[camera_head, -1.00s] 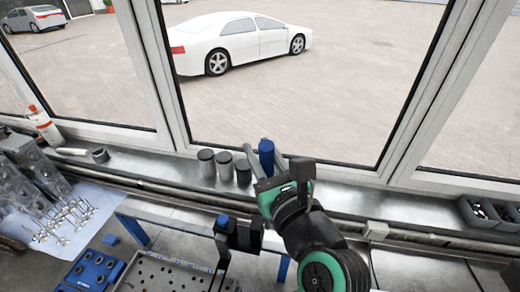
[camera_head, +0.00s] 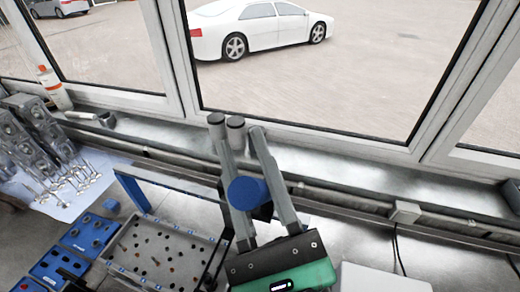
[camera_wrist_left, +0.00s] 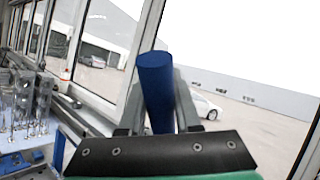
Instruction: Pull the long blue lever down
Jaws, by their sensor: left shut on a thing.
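The long blue lever shows its round blue handle (camera_head: 248,193) nearly end-on in the head view, low in front of the window sill. In the left wrist view the handle (camera_wrist_left: 156,90) is a long blue cylinder between the two grey fingers. My left gripper (camera_head: 240,140) is shut on the handle, with one finger on each side. The lever's lower part and base are hidden behind my gripper. My right gripper is not in view.
Grey canisters (camera_head: 216,120) stand on the sill just beyond the fingers. A perforated tray (camera_head: 125,252), a blue frame (camera_head: 133,190) and blue parts trays (camera_head: 88,232) lie to the left. A white box (camera_head: 385,280) is at lower right.

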